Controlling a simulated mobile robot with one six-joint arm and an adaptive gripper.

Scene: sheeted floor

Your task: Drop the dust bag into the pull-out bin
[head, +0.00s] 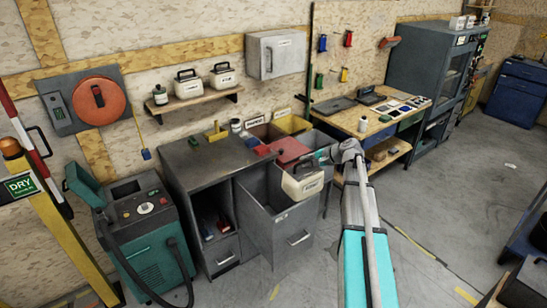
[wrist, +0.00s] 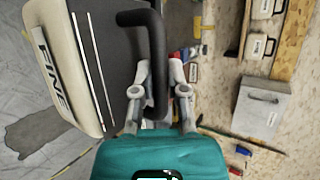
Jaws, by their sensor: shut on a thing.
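The dust bag (head: 302,184) is a cream, box-like container with a dark top and a black handle. In the wrist view the dust bag (wrist: 62,70) fills the left side, and its label reads "FINE". My gripper (head: 318,160) is shut on its black handle; in the wrist view the fingers of my gripper (wrist: 159,92) sit on both sides of the handle. The pull-out bin (head: 280,228) is a grey metal drawer standing out from the cabinet, open at the top. The bag hangs above the bin's right part; the bin's floor is partly hidden.
Two similar cream containers (head: 187,83) (head: 223,76) stand on a wall shelf. Red and yellow bins (head: 286,150) (head: 294,124) lie behind the bag. A workbench (head: 372,126) is to the right, and a teal machine (head: 148,238) is at left. The floor at right is mostly clear.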

